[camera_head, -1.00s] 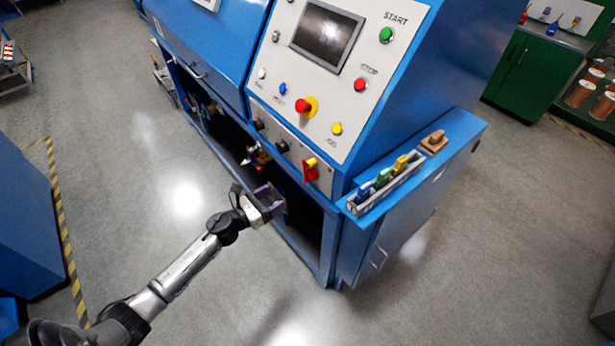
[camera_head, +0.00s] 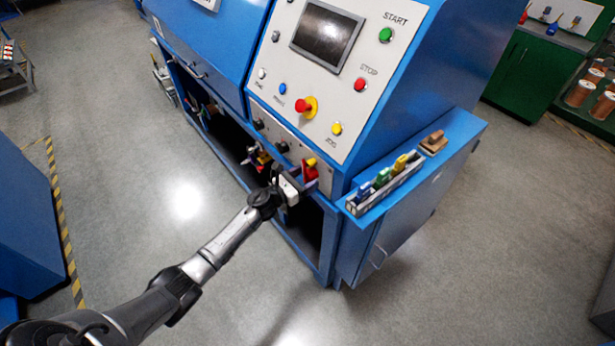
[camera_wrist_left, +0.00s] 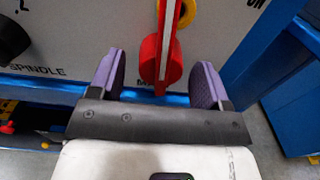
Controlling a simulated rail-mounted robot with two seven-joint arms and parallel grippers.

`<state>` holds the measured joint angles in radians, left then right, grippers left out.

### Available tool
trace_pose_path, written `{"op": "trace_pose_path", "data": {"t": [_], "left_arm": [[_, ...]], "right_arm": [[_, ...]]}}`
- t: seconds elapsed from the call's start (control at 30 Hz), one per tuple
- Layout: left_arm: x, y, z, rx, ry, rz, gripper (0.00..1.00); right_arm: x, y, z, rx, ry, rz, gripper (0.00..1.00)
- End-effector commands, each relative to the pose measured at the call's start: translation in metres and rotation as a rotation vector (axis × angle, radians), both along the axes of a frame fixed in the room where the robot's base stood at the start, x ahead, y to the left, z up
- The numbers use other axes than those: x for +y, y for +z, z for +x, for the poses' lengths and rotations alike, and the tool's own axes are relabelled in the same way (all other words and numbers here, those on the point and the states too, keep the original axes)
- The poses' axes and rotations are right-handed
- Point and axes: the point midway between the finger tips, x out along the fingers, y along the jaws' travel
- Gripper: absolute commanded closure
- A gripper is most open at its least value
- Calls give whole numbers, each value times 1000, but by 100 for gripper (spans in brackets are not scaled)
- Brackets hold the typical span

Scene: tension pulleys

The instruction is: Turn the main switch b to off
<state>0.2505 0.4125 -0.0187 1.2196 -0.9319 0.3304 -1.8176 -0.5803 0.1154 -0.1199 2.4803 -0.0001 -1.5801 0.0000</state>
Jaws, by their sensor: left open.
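The main switch is a red rotary handle (camera_head: 309,173) with yellow at its upper part, on the lower right of the machine's white front panel. In the left wrist view, the red handle (camera_wrist_left: 161,58) points down, with a yellow ring behind its top. My left gripper (camera_head: 305,184) is at the panel, just below and in front of the handle. In the left wrist view, its two purple-padded fingers (camera_wrist_left: 157,80) stand open on either side of the handle's lower end, with gaps visible on both sides. Part of the label below the handle is hidden. My right gripper is out of view.
Black knobs (camera_head: 282,147) sit left of the switch. A red button on a yellow base (camera_head: 306,107) is above it. A blue side shelf (camera_head: 462,126) with a tray (camera_head: 385,190) of coloured-handled tools juts out at right. Open floor lies in front.

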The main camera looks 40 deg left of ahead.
Motion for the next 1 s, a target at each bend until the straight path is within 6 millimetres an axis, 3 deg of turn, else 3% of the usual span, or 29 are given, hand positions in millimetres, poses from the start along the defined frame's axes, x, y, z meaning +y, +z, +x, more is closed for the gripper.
{"op": "trace_pose_path", "data": {"t": [0.53, 1.0], "left_arm": [[-3, 0, 11, 0, 0, 0, 30], [-2, 0, 11, 0, 0, 0, 75]], "right_arm": [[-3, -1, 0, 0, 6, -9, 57], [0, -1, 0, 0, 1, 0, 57]]}}
